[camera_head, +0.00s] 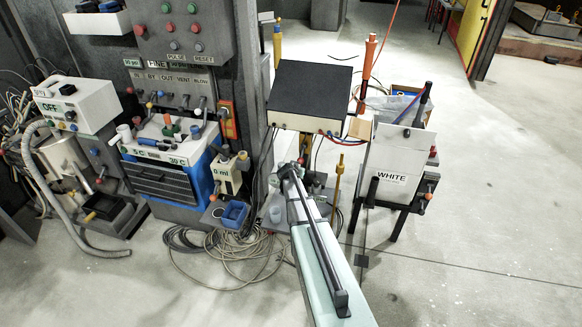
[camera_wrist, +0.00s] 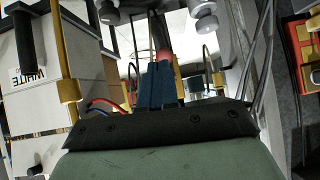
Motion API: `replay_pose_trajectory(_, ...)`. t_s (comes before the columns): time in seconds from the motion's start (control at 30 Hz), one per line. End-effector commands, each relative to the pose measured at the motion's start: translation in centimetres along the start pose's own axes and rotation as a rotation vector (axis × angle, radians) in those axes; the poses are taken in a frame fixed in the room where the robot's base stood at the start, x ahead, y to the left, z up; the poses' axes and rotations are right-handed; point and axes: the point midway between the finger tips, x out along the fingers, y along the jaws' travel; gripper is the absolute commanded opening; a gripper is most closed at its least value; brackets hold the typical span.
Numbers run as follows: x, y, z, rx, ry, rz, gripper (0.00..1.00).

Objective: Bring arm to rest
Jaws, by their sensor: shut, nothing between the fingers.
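My arm, a pale green link with a dark bar along it, reaches from the bottom middle of the head view up toward the black-topped box. My gripper (camera_wrist: 157,68) shows in the wrist view as two blue fingers side by side beyond a dark bracket. The fingers are shut with nothing visible held between them. A small red knob shows just past the fingertips; I cannot tell its distance. In the head view the fingers cannot be made out clearly.
The black-topped box (camera_head: 311,88) stands beyond the arm. The cabinet labelled WHITE (camera_head: 392,178) is to its right and also shows in the wrist view (camera_wrist: 30,60). A blue-sided unit (camera_head: 165,180) and coiled cables (camera_head: 245,258) lie left. Floor at right is clear.

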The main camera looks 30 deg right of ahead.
Motion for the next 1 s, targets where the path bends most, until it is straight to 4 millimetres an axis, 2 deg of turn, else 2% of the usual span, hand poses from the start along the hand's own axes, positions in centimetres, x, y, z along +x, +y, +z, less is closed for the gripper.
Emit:
replay_pose_trajectory(0.3,0.0,0.0,0.0,-0.025,0.0,0.0,0.0)
replay_pose_trajectory(0.47,0.0,0.8,0.6,-0.161,-0.033,0.036,0.0)
replay_pose_trajectory(0.57,-0.2,2.0,2.1,-0.27,-0.115,0.084,0.0)
replay_pose_trajectory(0.67,-1.7,3.6,4.6,-0.362,-0.244,0.118,0.0)
replay_pose_trajectory(0.77,-5.0,5.3,8.2,-0.438,-0.405,0.119,0.0)
replay_pose_trajectory(1.0,-11.8,8.2,19.7,-0.533,-0.736,0.052,0.0)
